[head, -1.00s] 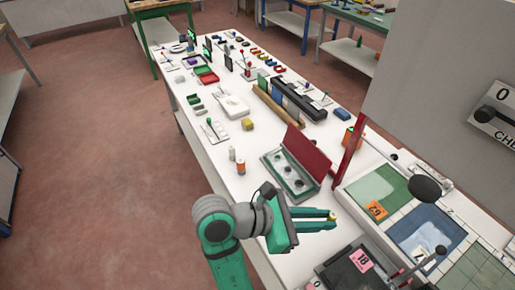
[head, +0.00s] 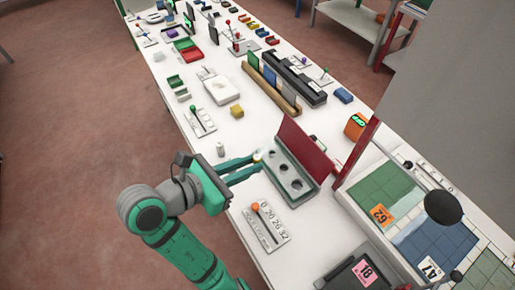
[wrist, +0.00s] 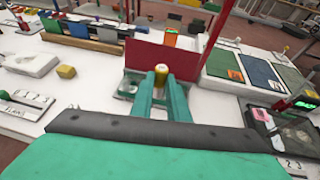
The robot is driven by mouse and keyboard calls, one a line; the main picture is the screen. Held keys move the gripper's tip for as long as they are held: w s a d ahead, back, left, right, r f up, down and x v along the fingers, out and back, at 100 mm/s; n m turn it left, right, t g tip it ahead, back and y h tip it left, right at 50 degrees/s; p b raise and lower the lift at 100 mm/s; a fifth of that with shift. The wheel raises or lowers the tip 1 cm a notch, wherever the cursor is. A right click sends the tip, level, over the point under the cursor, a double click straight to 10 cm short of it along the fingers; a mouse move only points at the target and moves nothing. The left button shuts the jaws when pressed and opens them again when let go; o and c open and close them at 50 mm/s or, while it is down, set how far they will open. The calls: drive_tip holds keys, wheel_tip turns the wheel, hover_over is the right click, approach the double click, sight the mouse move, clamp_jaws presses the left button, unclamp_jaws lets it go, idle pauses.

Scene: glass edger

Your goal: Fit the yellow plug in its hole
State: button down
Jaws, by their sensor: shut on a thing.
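My gripper (head: 258,160) is shut on the yellow plug (wrist: 161,72), which stands upright between the fingertips. The plug also shows small and pale in the head view (head: 257,155). The plug is at the upper-left end of a grey-green case (head: 275,190) with round dark holes, whose red lid (head: 305,150) stands open. In the wrist view the case (wrist: 127,88) lies beyond and beside the fingers, partly hidden by them. I cannot tell whether the plug is above a hole or touching the case.
A panel with an orange knob (head: 265,228) lies in front of the case. A small white cylinder (head: 220,149) stands left of the fingers. A red post (head: 357,150) and tiled trays (head: 395,200) are to the right.

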drive_tip(key=w+d+f, duration=0.1)
drive_tip(key=w+f, duration=0.1)
drive_tip(key=w, duration=0.2)
drive_tip(key=w+d+f, duration=0.1)
drive_tip(key=w+f, duration=0.2)
drive_tip(key=w, duration=0.1)
drive_tip(key=w+d+f, duration=0.1)
drive_tip(key=w+f, duration=0.2)
drive_tip(key=w, duration=0.1)
drive_tip(key=shift+d+f, duration=0.2)
drive_tip(key=shift+w+d+f, duration=0.25)
drive_tip(key=shift+w+f, duration=0.3)
drive_tip(key=shift+f, duration=0.05)
drive_tip(key=f, duration=0.3)
drive_tip(key=shift+w+f, duration=0.2)
drive_tip(key=shift+f, duration=0.05)
